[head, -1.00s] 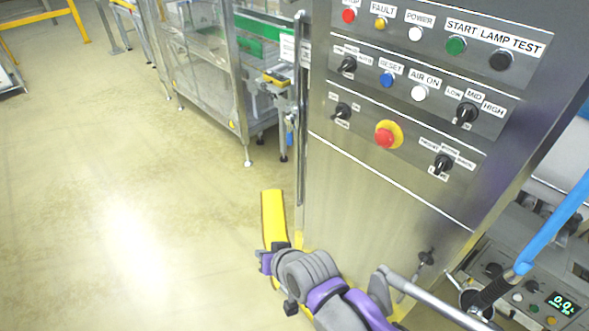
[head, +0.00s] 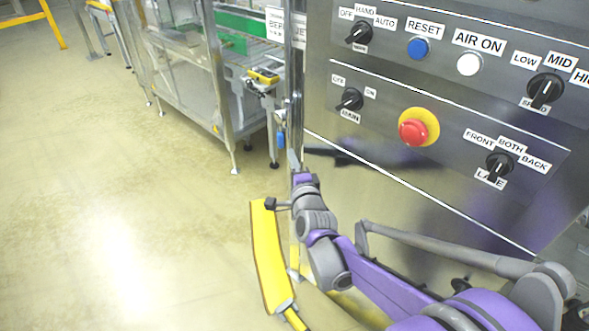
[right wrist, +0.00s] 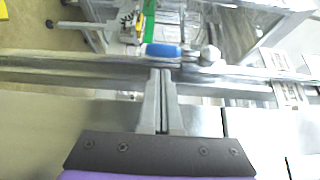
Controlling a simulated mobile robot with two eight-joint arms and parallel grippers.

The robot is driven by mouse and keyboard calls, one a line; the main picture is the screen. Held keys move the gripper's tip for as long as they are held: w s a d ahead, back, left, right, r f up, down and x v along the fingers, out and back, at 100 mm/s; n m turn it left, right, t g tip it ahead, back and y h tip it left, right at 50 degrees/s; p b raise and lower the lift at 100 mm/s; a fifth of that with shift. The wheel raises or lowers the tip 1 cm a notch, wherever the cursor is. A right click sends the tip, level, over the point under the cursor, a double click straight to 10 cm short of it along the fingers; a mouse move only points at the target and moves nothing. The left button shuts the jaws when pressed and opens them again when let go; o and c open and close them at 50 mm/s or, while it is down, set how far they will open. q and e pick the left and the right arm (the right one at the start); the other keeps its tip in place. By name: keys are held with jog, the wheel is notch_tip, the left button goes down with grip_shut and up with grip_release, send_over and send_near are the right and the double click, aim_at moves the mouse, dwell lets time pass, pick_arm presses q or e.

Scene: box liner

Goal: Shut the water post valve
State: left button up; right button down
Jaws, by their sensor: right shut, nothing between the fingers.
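A small blue part (head: 281,140), possibly the water post valve's handle, shows beside the panel cabinet's left edge in the head view. A blue handle-like part (right wrist: 163,50) also lies just beyond my fingertips in the right wrist view, with a pale rounded fitting to its right. I cannot tell if the fingers touch it. My right gripper (head: 295,163) is at the cabinet's left edge, just below the blue part. Its fingers (right wrist: 160,75) are shut together with nothing between them. My left gripper is not in view.
The steel control cabinet (head: 350,200) with knobs and a red stop button (head: 413,132) fills the right side. A steel-framed machine (head: 190,80) is behind. The floor at left is clear.

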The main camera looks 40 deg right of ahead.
aim_at(281, 130)
jog(key=shift+x, duration=2)
